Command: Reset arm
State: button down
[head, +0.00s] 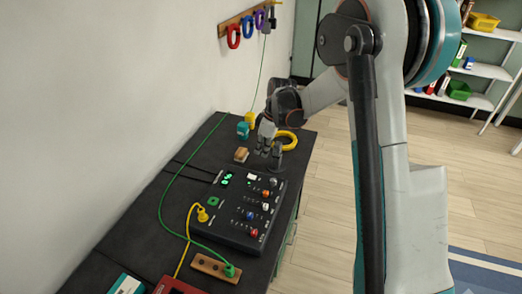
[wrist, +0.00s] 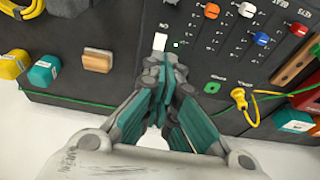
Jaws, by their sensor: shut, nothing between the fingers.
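My gripper (head: 266,146) reaches over the dark workbench (head: 190,163), above the far end of a black control panel (head: 225,222). In the wrist view my gripper (wrist: 160,68) has its teal-padded fingers together, with nothing between them. The panel also shows in the wrist view (wrist: 205,62), with a white switch (wrist: 160,42) just beyond the fingertips. I cannot tell whether the fingertips touch the panel. The panel carries orange, white, blue and red knobs and a lit green display (head: 227,178). My arm hides part of the bench's right side.
A wooden block (head: 241,154), a teal block (head: 243,130) and a yellow coil (head: 287,139) lie near my gripper. Coloured loops hang on the wall rack (head: 233,36). Open floor lies right.

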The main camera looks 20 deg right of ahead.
dwell(0.3)
jog(key=s+a+r+m+t+h, duration=0.15)
jog(key=s+r+m, duration=0.35)
jog(key=s+r, duration=1)
jog(key=s+r+m+t, duration=0.2)
jog(key=s+m+t, duration=0.2)
jog(key=s, duration=1.3)
jog(key=shift+s+d+r+m+h, duration=0.15)
jog(key=shift+s+d+m+h, duration=0.15)
jog(key=shift+m, duration=0.6)
